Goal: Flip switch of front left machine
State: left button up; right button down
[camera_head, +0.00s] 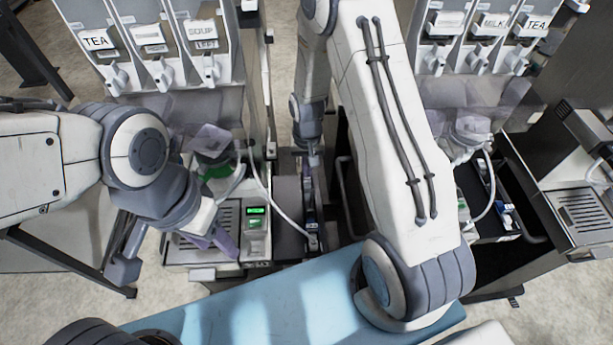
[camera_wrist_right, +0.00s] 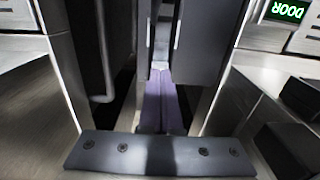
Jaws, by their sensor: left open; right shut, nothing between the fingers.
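The front left machine (camera_head: 202,250) has a drip grate, green-lit displays and TEA and SOUP dispensers above. I cannot make out its switch for certain. My right gripper (camera_head: 313,162) is shut and empty, reaching down just right of this machine, beside a dark narrow unit. In the right wrist view its purple fingers (camera_wrist_right: 161,78) lie together between two dark upright panels, with a pale narrow part just beyond the tips. I cannot tell whether they touch it. My left gripper (camera_head: 175,252) is open, with its fingers apart over the machine's front left.
Another machine (camera_head: 582,212) stands at far right.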

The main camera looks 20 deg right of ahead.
jog(key=shift+f+b, duration=0.7)
jog(key=shift+f, duration=0.25)
dwell(0.6)
jog(key=shift+r, duration=0.15)
notch_tip(320, 180, up, 7)
jog(key=p, duration=0.5)
jog(key=shift+p, duration=0.35)
dwell(0.5)
